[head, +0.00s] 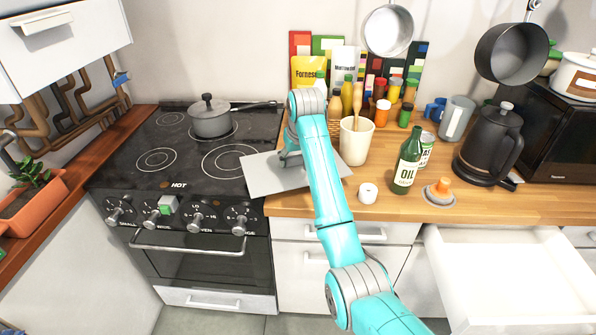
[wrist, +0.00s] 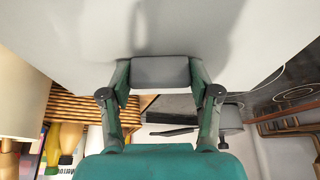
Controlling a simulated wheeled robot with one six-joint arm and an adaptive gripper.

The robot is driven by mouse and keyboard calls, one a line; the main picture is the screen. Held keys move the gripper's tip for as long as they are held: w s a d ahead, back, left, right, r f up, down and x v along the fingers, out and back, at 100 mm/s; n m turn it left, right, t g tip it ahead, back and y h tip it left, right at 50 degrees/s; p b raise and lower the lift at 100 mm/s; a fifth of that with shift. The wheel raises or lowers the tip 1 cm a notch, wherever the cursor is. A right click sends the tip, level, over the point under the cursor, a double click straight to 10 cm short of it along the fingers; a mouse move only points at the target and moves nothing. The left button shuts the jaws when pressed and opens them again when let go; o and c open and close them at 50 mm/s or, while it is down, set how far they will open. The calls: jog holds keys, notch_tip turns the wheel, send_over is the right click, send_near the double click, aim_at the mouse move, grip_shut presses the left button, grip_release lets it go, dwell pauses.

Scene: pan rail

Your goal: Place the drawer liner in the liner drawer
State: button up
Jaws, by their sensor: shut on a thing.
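The drawer liner, a flat light-grey sheet (head: 265,180), is at the left end of the counter and reaches over the stove's right edge. It fills the upper part of the wrist view (wrist: 90,25). I cannot tell whether the liner touches the surface below. An open white drawer (head: 490,262) sticks out at the lower right, and its visible floor is empty.
The stove (head: 150,165) with a lidded pot (head: 210,118) is left of the liner. A cream utensil crock (head: 355,142), a white roll (head: 368,193), a green oil bottle (head: 407,165), an orange-topped item (head: 439,190) and a black kettle (head: 490,145) stand along the counter.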

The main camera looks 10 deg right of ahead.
aim_at(296, 168)
jog(key=shift+f, duration=2.55)
jog(key=o, duration=1.3)
jog(key=shift+f, duration=0.15)
jog(key=shift+o, duration=0.2)
